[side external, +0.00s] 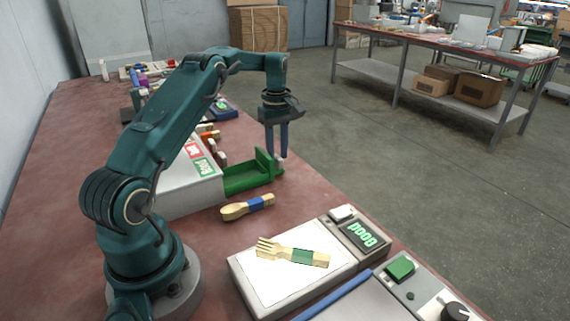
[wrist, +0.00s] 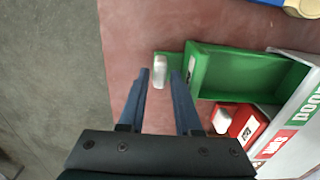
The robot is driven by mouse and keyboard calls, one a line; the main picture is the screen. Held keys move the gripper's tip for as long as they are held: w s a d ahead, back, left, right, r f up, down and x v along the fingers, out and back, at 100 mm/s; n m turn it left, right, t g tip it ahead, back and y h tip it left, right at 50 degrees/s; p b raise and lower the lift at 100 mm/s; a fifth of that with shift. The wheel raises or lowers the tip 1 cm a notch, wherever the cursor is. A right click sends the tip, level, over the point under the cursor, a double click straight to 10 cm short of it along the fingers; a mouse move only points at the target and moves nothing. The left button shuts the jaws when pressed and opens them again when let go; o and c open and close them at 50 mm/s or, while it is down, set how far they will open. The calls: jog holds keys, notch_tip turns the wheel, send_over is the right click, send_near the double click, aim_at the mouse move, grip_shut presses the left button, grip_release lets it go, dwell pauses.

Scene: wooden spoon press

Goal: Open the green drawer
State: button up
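The green drawer (side external: 248,180) stands pulled out from the front of a white cabinet (side external: 190,190). In the wrist view the drawer (wrist: 245,75) shows an empty green tray inside. Its pale, rounded handle (wrist: 160,70) sits at its outer end. My gripper (side external: 277,158) points down at that end. In the wrist view my gripper's two blue fingers (wrist: 161,77) stand on either side of the handle, with thin gaps showing. The fingers look open, not closed on it.
A red drawer (wrist: 243,123) with a white handle sits beside the green one. A wooden spoon with a blue band (side external: 248,207) lies near the cabinet. A wooden fork (side external: 292,253) lies on a scale-like device (side external: 250,290). The table edge is close to my gripper.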

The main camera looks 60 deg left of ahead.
jog(key=shift+r, duration=2.25)
jog(key=shift+d+f+y, duration=0.3)
jog(key=shift+d+y, duration=0.35)
jog(key=shift+y, duration=0.45)
jog(key=shift+d+f+y, duration=0.2)
jog(key=shift+d+y, duration=0.45)
jog(key=shift+y, duration=0.35)
jog(key=shift+x, duration=2.6)
jog(key=shift+r, duration=0.1)
grip_shut()
